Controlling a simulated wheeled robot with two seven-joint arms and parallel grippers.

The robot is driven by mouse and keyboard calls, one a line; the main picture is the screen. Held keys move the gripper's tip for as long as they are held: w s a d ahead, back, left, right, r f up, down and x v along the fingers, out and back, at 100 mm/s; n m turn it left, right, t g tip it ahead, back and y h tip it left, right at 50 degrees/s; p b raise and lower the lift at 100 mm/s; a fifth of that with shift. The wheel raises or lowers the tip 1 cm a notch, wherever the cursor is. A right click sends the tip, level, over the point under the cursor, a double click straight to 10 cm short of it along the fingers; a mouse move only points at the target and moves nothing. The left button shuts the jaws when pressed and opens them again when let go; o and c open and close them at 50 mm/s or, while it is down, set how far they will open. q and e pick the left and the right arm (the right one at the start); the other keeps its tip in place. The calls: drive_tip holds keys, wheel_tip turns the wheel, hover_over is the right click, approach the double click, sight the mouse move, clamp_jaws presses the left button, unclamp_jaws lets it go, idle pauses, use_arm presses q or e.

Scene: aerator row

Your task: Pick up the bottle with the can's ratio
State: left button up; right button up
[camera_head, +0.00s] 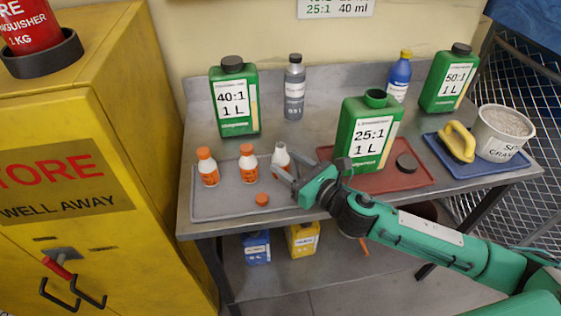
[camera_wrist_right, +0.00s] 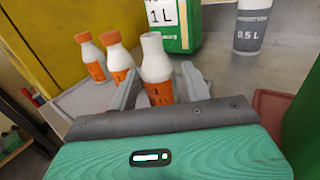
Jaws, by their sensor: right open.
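Three small white bottles with orange labels stand on the grey tray (camera_head: 225,207). The left bottle (camera_head: 207,167) and the middle bottle (camera_head: 248,164) have orange caps. The right bottle (camera_head: 281,160) is uncapped; it also shows in the right wrist view (camera_wrist_right: 156,68). My right gripper (camera_head: 283,170) is open, with a finger on either side of the uncapped bottle; I cannot tell whether they touch it. A green container (camera_head: 369,137) marked 25:1, 1 L stands open on the red tray (camera_head: 405,180). Small bottle labels are unreadable. My left gripper is not in view.
Green containers marked 40:1 (camera_head: 234,98) and 50:1 (camera_head: 448,78) stand behind. A grey 0.5 L bottle (camera_head: 294,87) and blue bottle (camera_head: 399,76) stand there too. The blue tray (camera_head: 440,150) holds a tub (camera_head: 503,130) and yellow scoop (camera_head: 457,142). An orange cap (camera_head: 261,199) lies loose.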

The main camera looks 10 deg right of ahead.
sight(287, 165)
drive_tip(key=x, duration=0.3)
drive_tip(key=shift+w+a+f+p, duration=0.15)
drive_tip(key=shift+a+p, duration=0.1)
drive_tip(key=shift+p, duration=0.05)
drive_tip(key=shift+w+a, duration=0.25)
drive_tip(key=shift+w, duration=0.15)
drive_tip(key=c, duration=0.8)
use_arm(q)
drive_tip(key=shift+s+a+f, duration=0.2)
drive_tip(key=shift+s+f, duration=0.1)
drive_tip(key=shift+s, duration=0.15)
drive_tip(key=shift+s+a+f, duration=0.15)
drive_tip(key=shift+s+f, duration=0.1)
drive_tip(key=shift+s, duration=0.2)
use_arm(e)
drive_tip(key=shift+o, duration=0.2)
